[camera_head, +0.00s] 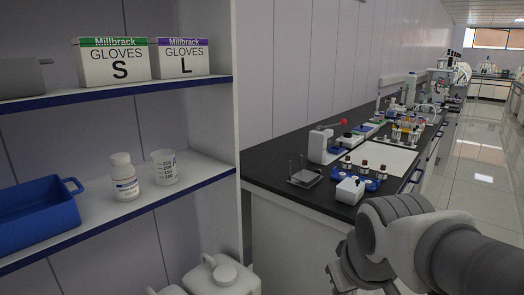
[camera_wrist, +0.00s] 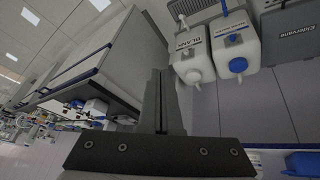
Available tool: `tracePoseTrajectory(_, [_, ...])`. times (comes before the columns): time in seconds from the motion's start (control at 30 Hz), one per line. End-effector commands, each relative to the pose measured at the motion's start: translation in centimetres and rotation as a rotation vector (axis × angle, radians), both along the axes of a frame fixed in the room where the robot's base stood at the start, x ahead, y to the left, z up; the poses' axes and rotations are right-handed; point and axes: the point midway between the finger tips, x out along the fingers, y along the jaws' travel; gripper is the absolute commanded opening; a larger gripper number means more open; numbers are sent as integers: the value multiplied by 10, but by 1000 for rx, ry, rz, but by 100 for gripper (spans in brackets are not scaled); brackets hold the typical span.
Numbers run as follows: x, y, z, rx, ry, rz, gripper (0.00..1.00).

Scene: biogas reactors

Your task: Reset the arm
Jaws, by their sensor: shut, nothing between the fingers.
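My arm enters the head view at the lower right, in front of the black-topped bench. My gripper (camera_head: 343,277) is partly seen there, low beside the bench and cut off by the bottom edge. In the wrist view my gripper (camera_wrist: 159,78) has its two fingers together with nothing between them. No object is held, and the fingers appear apart from everything around them.
A shelf unit (camera_head: 232,130) stands at the left with glove boxes (camera_head: 113,62), a bottle (camera_head: 124,177), a beaker (camera_head: 165,167) and a blue tray (camera_head: 35,220). White jugs (camera_head: 222,275) stand below. The bench (camera_head: 262,172) holds lab items. Open floor (camera_head: 475,180) lies at right.

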Motion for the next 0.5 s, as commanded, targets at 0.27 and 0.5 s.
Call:
tracePoseTrajectory(0.27, [-61,-8,16,116,-27,-195,0])
tracePoseTrajectory(0.5, [-67,-7,69,127,-21,-214,0])
